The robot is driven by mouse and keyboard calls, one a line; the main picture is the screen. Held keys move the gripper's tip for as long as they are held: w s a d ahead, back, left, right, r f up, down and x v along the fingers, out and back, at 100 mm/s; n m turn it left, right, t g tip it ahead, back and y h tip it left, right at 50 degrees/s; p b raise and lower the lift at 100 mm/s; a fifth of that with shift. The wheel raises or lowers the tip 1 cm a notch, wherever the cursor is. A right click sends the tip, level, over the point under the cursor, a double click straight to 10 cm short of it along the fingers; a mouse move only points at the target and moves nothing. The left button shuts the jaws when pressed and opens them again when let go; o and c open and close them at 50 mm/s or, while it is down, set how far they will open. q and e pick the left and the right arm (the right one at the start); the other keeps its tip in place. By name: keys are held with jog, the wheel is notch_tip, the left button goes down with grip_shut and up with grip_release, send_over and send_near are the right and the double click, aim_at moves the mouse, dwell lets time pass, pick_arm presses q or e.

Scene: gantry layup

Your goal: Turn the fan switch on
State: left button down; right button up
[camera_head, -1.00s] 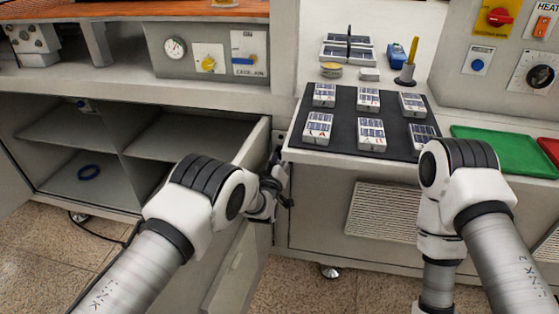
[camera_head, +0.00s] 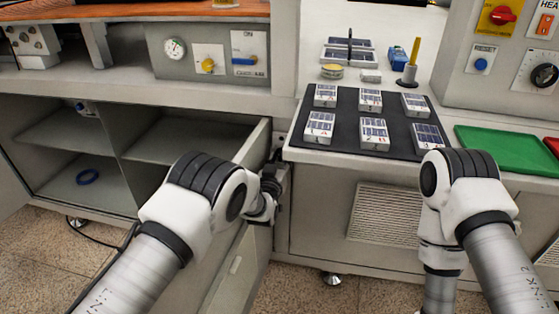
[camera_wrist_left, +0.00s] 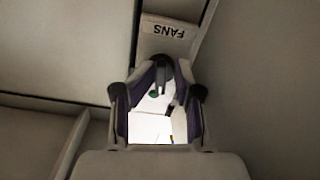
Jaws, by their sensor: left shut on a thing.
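The fan switch (camera_wrist_left: 163,70) is a small dark lever on a light plate marked by a "FANS" label (camera_wrist_left: 163,31), which reads upside down in the left wrist view. My left gripper (camera_wrist_left: 163,75) is at the plate, with its fingers closed around the lever. A small green spot shows beside the lever. In the head view my left gripper (camera_head: 275,172) is at the narrow front post between the open cabinet and the bench, and its own wrist hides the switch. My right arm is bent down at the right; its gripper is out of view.
The open cabinet (camera_head: 120,108) and its door (camera_head: 240,262) stand close to my left arm. The bench edge (camera_head: 350,160) is just right of the left gripper. A dark mat (camera_head: 345,128) with several panel blocks and a green tray (camera_head: 505,150) lie on the bench.

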pick_arm(q)
jog(key=shift+w+r, duration=0.2)
jog(key=shift+r, duration=0.2)
jog(key=c, duration=1.2)
grip_release()
jog(key=shift+w+f, duration=0.1)
jog(key=shift+f, duration=0.2)
